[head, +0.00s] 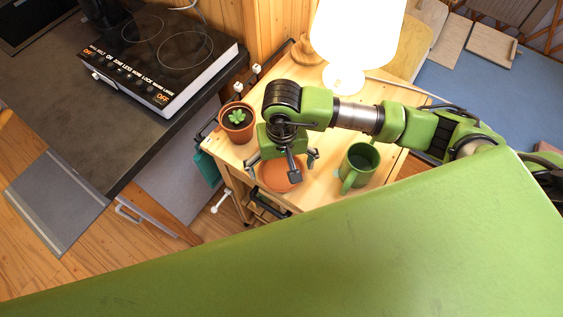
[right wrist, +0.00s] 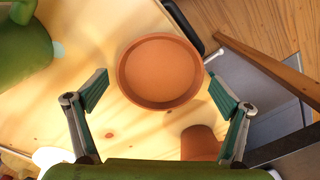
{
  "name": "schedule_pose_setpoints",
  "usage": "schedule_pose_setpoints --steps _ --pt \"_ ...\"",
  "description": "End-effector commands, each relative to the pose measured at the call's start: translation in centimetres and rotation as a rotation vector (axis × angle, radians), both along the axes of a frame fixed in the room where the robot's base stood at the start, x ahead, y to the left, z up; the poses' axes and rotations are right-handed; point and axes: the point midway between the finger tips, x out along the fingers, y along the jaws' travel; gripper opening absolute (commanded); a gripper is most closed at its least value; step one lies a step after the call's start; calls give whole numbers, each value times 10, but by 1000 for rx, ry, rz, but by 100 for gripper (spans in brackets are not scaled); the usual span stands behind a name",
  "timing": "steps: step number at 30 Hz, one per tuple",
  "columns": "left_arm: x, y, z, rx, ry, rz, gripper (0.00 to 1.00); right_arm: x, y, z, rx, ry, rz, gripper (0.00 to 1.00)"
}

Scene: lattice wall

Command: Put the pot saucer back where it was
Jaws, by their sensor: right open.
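The terracotta pot saucer (head: 273,180) lies flat on the light wooden table (head: 327,190), near its front edge. In the right wrist view the round saucer (right wrist: 160,71) sits between and slightly beyond the fingertips. My right gripper (head: 282,163) points down above the saucer, open and empty, with its fingers spread to either side. A terracotta pot (head: 236,132) with a small green succulent stands on the table's left corner, apart from the saucer. Part of the pot (right wrist: 200,143) also shows in the right wrist view. My left gripper is not in view.
A lit white lamp (head: 357,40) stands at the back of the table. A dark counter (head: 80,110) with a cooktop (head: 165,55) is at the left.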

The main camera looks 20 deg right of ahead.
Motion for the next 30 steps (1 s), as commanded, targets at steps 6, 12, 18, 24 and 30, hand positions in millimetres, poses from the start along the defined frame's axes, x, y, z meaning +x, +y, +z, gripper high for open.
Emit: schedule_pose_setpoints --steps 6,12,18,24,30 --pt "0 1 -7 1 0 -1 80 2 0 20 1 -6 1 94" --pt "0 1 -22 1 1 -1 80 2 0 65 1 -8 2 94" --pt "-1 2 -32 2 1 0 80 1 0 102 0 -5 1 94" --pt "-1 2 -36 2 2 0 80 0 -1 120 0 -1 0 94" --pt "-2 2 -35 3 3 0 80 -1 -1 123 0 1 0 94"
